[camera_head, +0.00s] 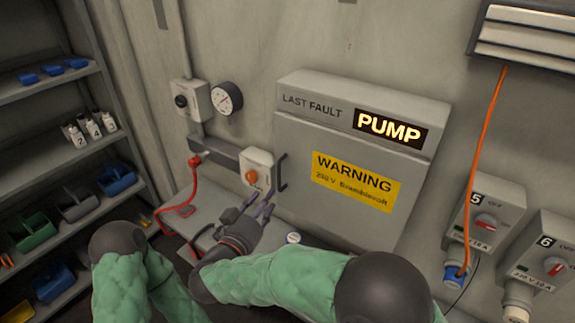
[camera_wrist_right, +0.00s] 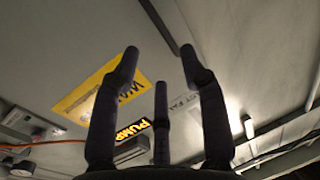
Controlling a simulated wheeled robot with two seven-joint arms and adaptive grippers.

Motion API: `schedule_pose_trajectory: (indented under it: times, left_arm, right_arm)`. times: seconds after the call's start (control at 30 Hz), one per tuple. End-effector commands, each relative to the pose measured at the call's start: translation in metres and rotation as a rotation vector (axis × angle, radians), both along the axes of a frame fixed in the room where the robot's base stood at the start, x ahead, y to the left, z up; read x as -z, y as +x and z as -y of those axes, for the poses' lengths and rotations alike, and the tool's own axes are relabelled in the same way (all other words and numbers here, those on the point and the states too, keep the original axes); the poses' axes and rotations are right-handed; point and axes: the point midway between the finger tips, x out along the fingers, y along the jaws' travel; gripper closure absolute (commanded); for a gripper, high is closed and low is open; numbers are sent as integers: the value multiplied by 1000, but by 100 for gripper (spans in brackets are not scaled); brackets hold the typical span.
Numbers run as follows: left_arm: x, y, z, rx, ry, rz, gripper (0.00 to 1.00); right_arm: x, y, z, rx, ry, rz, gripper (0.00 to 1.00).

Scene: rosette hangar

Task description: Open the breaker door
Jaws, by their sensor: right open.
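The breaker door (camera_head: 340,212) is the grey front of a wall cabinet with a yellow WARNING label (camera_head: 352,182). It looks closed. Its dark upright handle (camera_head: 282,172) is at the door's left edge. My right gripper (camera_head: 257,203) is open and empty, just below and left of the handle, apart from it. In the right wrist view the spread fingers (camera_wrist_right: 157,62) point toward the door, and a dark bar (camera_wrist_right: 158,25), likely the handle, lies just beyond the fingertips. My left gripper is not in view.
A box with an orange button (camera_head: 252,176) is close left of the handle. A ledge (camera_head: 195,215) with a red cable (camera_head: 193,185) runs below. Shelves (camera_head: 60,90) stand at left. Sockets (camera_head: 485,225) and an orange cable (camera_head: 482,150) are at right.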

Motion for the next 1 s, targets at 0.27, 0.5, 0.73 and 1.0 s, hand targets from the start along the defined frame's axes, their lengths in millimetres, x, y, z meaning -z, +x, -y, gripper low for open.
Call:
schedule_pose_trajectory:
  times: [0.27,0.5,0.73,1.0]
  left_arm:
    - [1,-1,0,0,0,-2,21]
    - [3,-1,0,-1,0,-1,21]
    - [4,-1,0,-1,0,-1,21]
    - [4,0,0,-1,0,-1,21]
  right_arm:
    - [0,26,13,5,2,0,56]
    - [1,65,31,5,1,-1,56]
    - [1,90,42,2,2,0,56]
    - [0,98,45,0,0,0,56]
